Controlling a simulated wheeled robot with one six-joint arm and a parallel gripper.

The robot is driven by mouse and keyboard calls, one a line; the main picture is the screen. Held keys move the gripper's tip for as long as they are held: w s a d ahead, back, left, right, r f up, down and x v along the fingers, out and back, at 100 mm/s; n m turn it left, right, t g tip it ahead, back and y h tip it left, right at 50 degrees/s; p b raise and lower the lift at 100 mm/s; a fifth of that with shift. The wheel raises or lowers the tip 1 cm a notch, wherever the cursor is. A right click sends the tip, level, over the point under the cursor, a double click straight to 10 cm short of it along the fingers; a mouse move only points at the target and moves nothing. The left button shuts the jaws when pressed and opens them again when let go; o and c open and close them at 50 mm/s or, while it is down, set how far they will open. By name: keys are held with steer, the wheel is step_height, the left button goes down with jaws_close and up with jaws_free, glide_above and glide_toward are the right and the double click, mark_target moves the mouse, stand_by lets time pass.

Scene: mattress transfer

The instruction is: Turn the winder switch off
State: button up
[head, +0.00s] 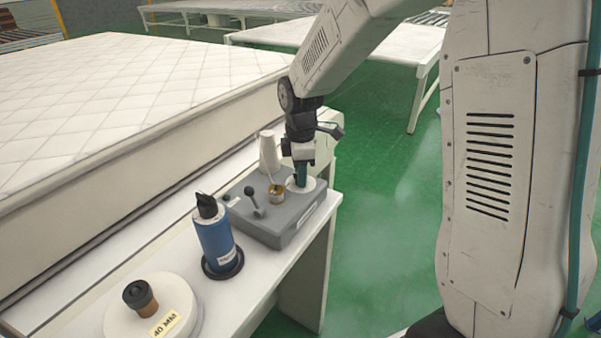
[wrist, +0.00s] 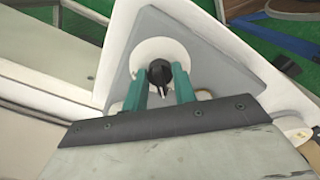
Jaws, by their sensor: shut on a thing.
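The winder is a grey box (head: 285,232) on the narrow white table, with a black-knobbed lever (head: 252,196), a brass part (head: 276,193) and a white round plate (head: 312,187) on top. My gripper (head: 300,183) points down onto this plate. In the wrist view my gripper's teal fingers (wrist: 159,88) are shut on a small black rotary switch knob (wrist: 160,71) with a white pointer mark, in the middle of the white plate. The pointer points toward the bottom of the wrist view. In the head view the fingers hide the knob.
A white cone (head: 269,151) stands just behind the brass part. A blue cylinder (head: 215,240) with a black top and a white disc (head: 118,310) labelled 40 MM stand nearer on the table. A quilted mattress (head: 120,95) lies at left. Green floor (head: 380,200) is open at right.

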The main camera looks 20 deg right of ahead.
steer(key=shift+d+n, duration=0.1)
steer(key=shift+n, duration=0.3)
steer(key=o, duration=1)
step_height(320, 180, up, 8)
steer(key=shift+f, duration=0.1)
stand_by(0.4)
